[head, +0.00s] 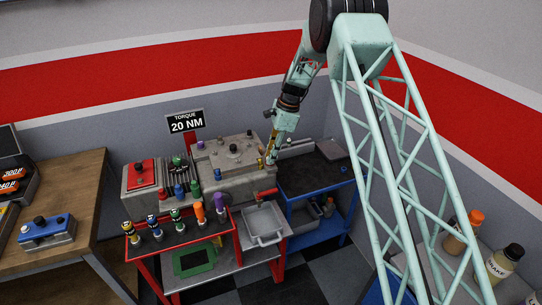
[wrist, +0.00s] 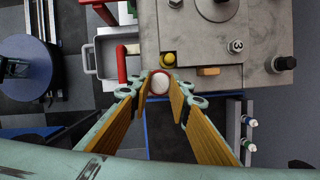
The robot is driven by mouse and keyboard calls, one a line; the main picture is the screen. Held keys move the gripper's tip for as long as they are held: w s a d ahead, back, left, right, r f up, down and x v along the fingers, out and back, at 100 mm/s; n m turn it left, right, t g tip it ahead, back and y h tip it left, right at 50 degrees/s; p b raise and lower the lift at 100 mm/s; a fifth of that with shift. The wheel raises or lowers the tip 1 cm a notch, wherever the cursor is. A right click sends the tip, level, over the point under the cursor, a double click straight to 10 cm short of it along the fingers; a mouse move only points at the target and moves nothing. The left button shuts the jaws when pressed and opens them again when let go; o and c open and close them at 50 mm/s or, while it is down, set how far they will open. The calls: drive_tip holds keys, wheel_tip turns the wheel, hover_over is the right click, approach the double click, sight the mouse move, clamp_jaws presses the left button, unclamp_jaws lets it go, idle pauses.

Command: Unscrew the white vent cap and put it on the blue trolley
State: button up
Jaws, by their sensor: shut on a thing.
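The white vent cap (wrist: 159,84) shows as a pale rounded top between the fingertips in the wrist view, beside the edge of the grey engine block (wrist: 200,40). My gripper (wrist: 160,92) is shut on it, one yellow-padded finger on each side. Whether the cap is still seated in the block cannot be told. In the head view my gripper (head: 271,154) is at the right end of the block, and the cap cannot be made out there. The blue trolley (head: 308,181), with a dark top, stands just right of the block.
A grey box and a flat dark item (head: 332,149) lie at the trolley's back. The trolley top's front is clear. A red handle (head: 267,192) sticks out near a grey tray (head: 263,224). A yellow cap (wrist: 168,60) sits close to my fingertips.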

drive_tip(key=shift+f+n, duration=0.1)
drive_tip(key=shift+n, duration=0.7)
drive_tip(key=shift+g, duration=0.3)
drive_tip(key=shift+n, duration=1.1)
drive_tip(key=o, duration=0.8)
drive_tip(key=shift+f, duration=0.1)
drive_tip(key=shift+c, duration=0.2)
drive_tip(key=shift+m, duration=1.2)
